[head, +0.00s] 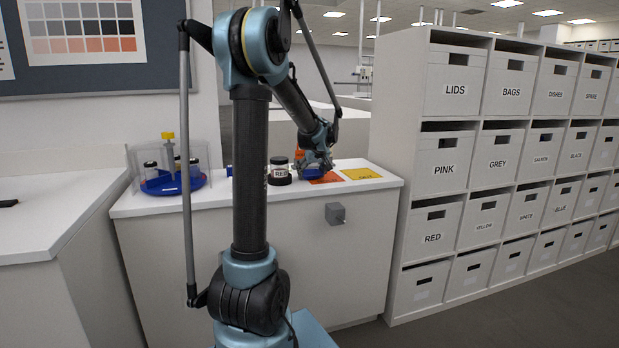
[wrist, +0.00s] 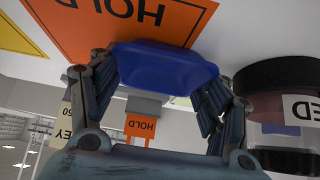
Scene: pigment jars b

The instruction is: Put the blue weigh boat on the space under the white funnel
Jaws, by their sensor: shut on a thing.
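The blue weigh boat (wrist: 163,66) is between the fingers of my gripper (wrist: 160,88) in the wrist view, and the fingers are shut on it. It is at the orange HOLD card (wrist: 90,28); I cannot tell whether it touches the card or hangs just above. In the head view my gripper (head: 317,168) is low over the counter, at the orange card (head: 325,178), and largely covers the boat. I cannot make out the white funnel or the space under it in either view.
A dark-lidded jar (head: 279,172) stands close left of my gripper; it also shows in the wrist view (wrist: 285,105). A yellow card (head: 361,173) lies to the right. A blue tray (head: 174,184) with jars is at the counter's left. Labelled shelves (head: 425,105) stand right.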

